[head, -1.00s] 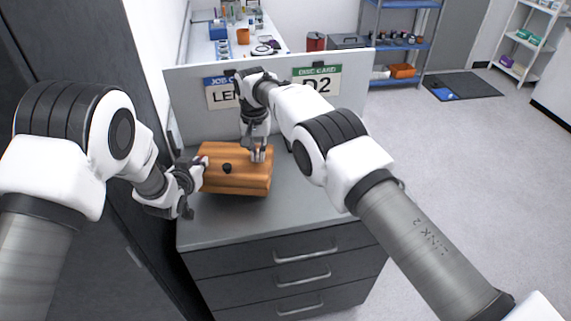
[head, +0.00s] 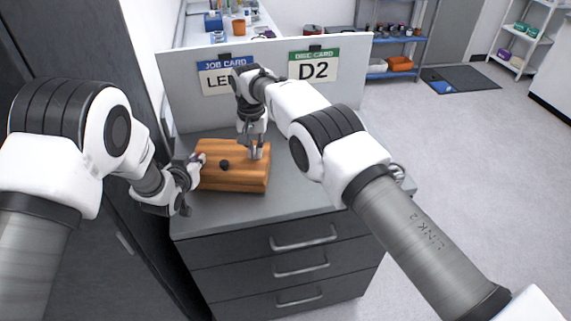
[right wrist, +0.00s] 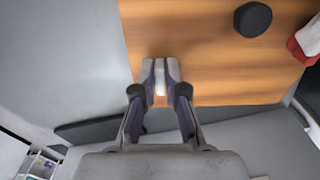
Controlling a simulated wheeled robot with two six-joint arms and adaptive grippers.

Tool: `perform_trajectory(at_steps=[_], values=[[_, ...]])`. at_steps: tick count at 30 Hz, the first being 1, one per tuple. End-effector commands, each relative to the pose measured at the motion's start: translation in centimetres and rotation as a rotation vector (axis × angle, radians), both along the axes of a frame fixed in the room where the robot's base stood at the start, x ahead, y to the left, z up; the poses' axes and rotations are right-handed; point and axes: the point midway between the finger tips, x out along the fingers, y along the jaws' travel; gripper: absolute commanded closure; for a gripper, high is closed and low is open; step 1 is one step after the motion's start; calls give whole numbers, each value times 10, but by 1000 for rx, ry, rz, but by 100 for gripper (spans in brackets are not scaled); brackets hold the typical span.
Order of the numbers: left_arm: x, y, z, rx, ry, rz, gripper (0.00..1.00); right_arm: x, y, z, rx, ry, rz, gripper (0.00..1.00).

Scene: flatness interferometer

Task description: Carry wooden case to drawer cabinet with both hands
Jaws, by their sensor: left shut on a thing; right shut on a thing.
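The wooden case (head: 236,180) is orange-brown with a dark round knob on its top. It is over the grey top of the drawer cabinet (head: 285,200), near its left end; whether it touches the top I cannot tell. My left gripper (head: 199,163) is shut on the case's left end. My right gripper (head: 256,153) comes from above and is shut on the case near its right end. In the right wrist view the fingers (right wrist: 160,75) are close together at the edge of the wooden case (right wrist: 205,75), with the dark knob beyond.
An upright panel with a job card (head: 224,77) and a disc card D2 (head: 313,66) stands at the back of the cabinet. A tall dark cabinet (head: 50,50) is close on the left. The cabinet top right of the case is mostly clear.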

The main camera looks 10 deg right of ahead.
Motion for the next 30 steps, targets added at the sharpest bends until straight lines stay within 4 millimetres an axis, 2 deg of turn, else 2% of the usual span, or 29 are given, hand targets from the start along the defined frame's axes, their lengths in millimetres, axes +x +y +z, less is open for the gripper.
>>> perform_trajectory(at_steps=[1,3,4,13,16,20,27,30], values=[[1,0,-6,-1,-5,0,100,1,0,-6,0,-3,0,100],[0,0,-4,0,-1,0,72,0,0,-4,0,-1,0,71],[0,0,-4,0,-1,0,64,0,0,-4,0,0,0,64],[-1,0,-3,0,0,0,64,0,0,-4,0,0,0,64],[-8,2,0,1,0,0,64,0,0,-4,0,0,0,64],[-30,9,10,2,1,1,64,0,0,-4,0,0,0,64],[-85,26,34,2,0,1,64,0,0,-4,0,0,0,64],[-99,31,40,0,-2,1,64,0,0,-4,0,0,0,64]])
